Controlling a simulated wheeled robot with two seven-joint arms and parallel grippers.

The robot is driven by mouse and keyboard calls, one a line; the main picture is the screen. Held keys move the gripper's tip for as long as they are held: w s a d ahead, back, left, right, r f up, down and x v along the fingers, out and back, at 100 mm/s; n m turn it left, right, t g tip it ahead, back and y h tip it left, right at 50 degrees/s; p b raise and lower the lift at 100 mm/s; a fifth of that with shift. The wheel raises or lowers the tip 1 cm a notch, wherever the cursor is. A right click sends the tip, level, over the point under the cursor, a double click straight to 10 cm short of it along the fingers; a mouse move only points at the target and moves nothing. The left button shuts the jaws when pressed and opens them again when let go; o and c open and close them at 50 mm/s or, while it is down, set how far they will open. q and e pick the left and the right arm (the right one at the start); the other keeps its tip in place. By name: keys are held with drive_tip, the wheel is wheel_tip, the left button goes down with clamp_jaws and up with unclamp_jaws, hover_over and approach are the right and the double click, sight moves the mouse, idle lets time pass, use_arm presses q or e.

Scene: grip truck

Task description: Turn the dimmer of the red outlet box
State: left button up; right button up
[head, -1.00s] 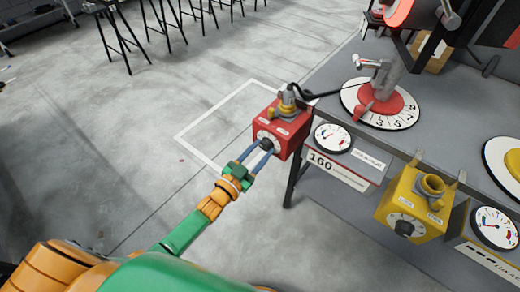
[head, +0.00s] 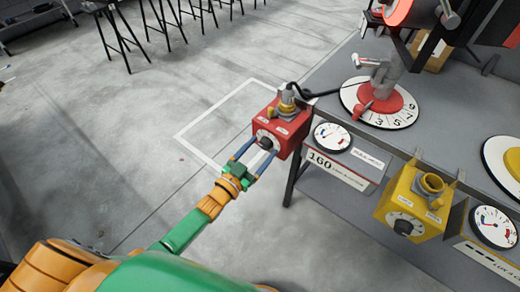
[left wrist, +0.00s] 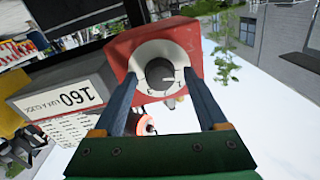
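The red outlet box (head: 289,128) hangs at the left corner of the grey table, with a plug and black cable on top. Its dark dimmer knob (head: 266,143) sits on a white dial facing my left arm. In the left wrist view the knob (left wrist: 160,74) shows on the front of the red box (left wrist: 122,48). My left gripper (head: 263,145) is open, its two blue fingers spread at either side of the knob. In the left wrist view (left wrist: 160,80) there is a gap between each finger and the knob. My right gripper is out of view.
A round gauge (head: 332,137) and a "160" label plate (head: 340,170) stand right of the red box. A yellow outlet box (head: 418,205) with its own gauge (head: 494,226) is farther right. A lamp stands on a red turntable (head: 391,99).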

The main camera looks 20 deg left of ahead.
use_arm(q)
drive_tip(key=v, duration=0.7)
drive_tip(key=shift+p, duration=0.3)
